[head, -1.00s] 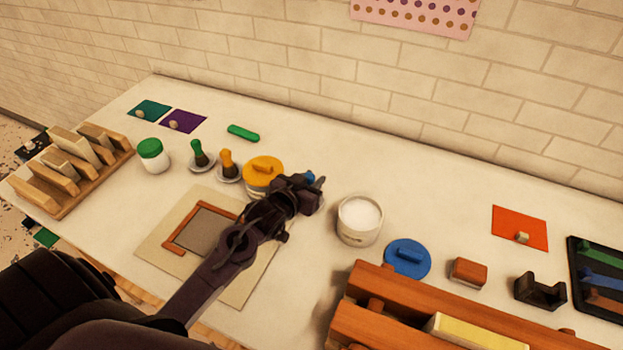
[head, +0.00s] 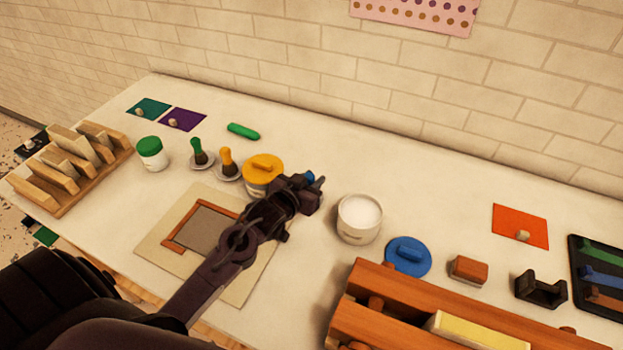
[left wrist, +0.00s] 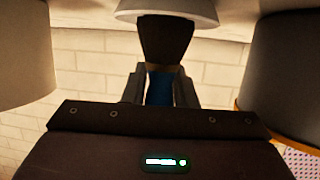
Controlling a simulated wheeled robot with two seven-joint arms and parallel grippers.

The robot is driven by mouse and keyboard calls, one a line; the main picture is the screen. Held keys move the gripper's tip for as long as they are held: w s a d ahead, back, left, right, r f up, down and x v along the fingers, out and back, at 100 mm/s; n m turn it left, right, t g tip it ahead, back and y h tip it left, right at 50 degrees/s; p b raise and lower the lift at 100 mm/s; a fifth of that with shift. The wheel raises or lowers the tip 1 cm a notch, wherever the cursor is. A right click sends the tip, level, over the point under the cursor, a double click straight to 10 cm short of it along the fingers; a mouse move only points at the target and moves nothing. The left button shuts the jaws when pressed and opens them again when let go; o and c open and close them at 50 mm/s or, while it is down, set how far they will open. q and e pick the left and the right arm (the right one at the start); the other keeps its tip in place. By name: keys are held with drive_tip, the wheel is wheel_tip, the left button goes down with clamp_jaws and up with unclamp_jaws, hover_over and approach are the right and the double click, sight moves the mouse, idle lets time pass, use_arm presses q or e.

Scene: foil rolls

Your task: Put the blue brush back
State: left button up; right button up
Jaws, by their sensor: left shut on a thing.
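My left gripper (head: 312,190) is between the yellow-lidded pot and the open white pot. It is shut on the blue handle of the blue brush (head: 309,176); only a little blue shows in the head view. In the left wrist view, the handle (left wrist: 159,88) is between the fingers, and the dark bristles (left wrist: 165,42) meet a pale saucer (left wrist: 168,10) in the picture. I cannot tell whether they touch it. The head view hides this saucer behind my gripper. My right gripper is not in view.
The yellow-lidded pot (head: 262,181) and open white pot (head: 359,222) stand close on either side. A green brush (head: 198,152) and an orange brush (head: 227,162) stand on saucers. A blue lid (head: 408,258) and a wooden rack (head: 390,290) are at right.

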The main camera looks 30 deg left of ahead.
use_arm(q)
drive_tip(key=shift+f, duration=0.15)
drive_tip(key=o, duration=1.1)
drive_tip(key=shift+c, duration=0.2)
drive_tip(key=shift+o, duration=0.4)
drive_tip(key=o, duration=0.4)
drive_tip(key=shift+r+p, duration=4.45)
drive_tip(key=shift+r, duration=0.1)
drive_tip(key=shift+f, duration=0.1)
